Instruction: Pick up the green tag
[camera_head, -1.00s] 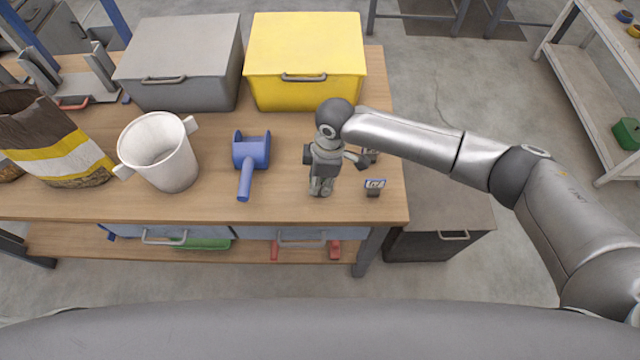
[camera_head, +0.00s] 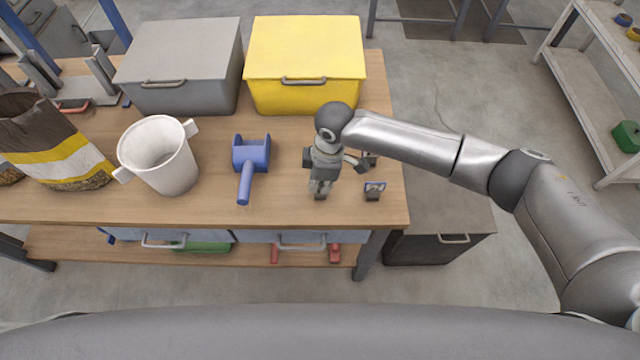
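My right gripper (camera_head: 320,196) points down just above or at the wooden table (camera_head: 290,205), right of the blue scoop. Its fingertips look close together, but they are too small to tell whether they are shut or hold anything. I cannot make out a green tag; the gripper may hide it. A small dark holder with a blue-and-white card (camera_head: 375,190) stands just right of the gripper, apart from it. My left gripper is not in view.
A blue scoop (camera_head: 247,165), a white bucket (camera_head: 160,158) and an open pellet bag (camera_head: 55,140) stand to the left. A grey box (camera_head: 178,65) and a yellow box (camera_head: 305,60) stand behind. The table's front edge is close to the gripper.

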